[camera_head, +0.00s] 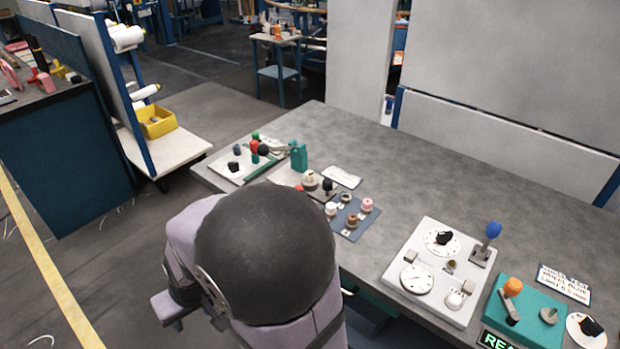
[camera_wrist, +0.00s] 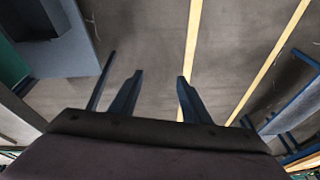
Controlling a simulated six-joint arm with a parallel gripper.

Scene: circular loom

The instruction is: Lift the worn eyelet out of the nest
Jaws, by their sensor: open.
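My gripper (camera_wrist: 160,78) shows in the wrist view with its two dark fingers apart and nothing between them. It points at bare floor, away from the table. In the head view my arm fills the lower middle and the gripper cannot be made out. Several small ring-like or spool-like parts stand on a blue mat (camera_head: 351,232) on the table. Behind the mat is a small fixture (camera_head: 310,180) with a pale, brown-topped part, partly hidden by my arm. I cannot tell which part is the worn eyelet or which holder is the nest.
The grey table (camera_head: 440,190) is clear along its back. A white panel with dials (camera_head: 438,262) and a teal box with an orange knob (camera_head: 525,305) stand at right. A white tray (camera_head: 232,168) with small coloured parts and a teal block (camera_head: 298,156) stand at left.

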